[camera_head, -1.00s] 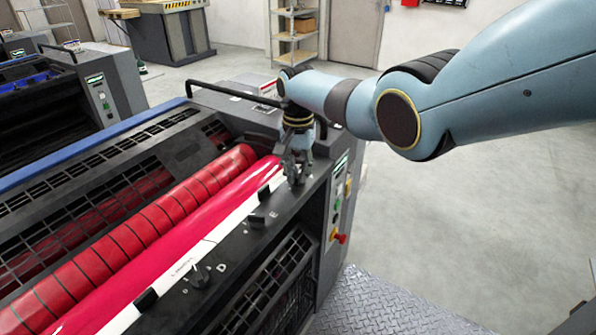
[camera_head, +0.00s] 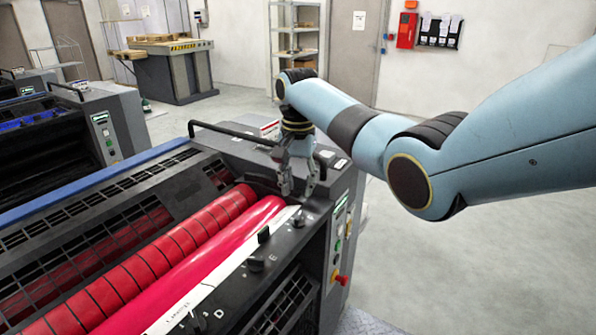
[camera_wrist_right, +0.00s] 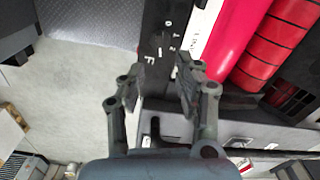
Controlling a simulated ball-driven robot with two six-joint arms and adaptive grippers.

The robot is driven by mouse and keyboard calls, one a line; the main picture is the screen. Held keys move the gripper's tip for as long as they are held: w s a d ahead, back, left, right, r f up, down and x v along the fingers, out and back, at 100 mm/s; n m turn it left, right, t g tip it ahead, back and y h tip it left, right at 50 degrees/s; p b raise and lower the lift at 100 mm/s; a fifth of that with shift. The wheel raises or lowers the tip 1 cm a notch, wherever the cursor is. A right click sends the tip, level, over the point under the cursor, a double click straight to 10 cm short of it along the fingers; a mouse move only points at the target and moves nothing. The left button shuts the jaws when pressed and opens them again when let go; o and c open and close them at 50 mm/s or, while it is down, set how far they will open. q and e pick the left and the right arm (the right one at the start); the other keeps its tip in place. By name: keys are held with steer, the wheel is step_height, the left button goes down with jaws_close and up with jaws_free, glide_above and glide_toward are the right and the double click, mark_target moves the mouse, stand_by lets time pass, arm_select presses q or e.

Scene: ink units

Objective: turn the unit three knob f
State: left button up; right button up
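The near press unit (camera_head: 315,240) has a dark ink rail along a red roller, with lettered knobs. A small dark knob (camera_head: 299,219) stands near the rail's far end, just below my right gripper (camera_head: 297,192). In the right wrist view, my gripper (camera_wrist_right: 162,70) straddles the dark rail, and a white letter F (camera_wrist_right: 150,57) shows near its fingertips. The fingers are apart with nothing held between them. I cannot tell whether a finger touches the knob. The knob by the letter E (camera_head: 255,263) is nearer the camera. My left gripper is out of view.
The red segmented roller (camera_head: 150,262) lies left of the rail. A side panel with a red button (camera_head: 342,280) faces right. A black handle bar (camera_head: 235,133) crosses behind the gripper. Grey floor is clear at the right.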

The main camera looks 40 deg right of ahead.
steer(key=shift+r, duration=1.9)
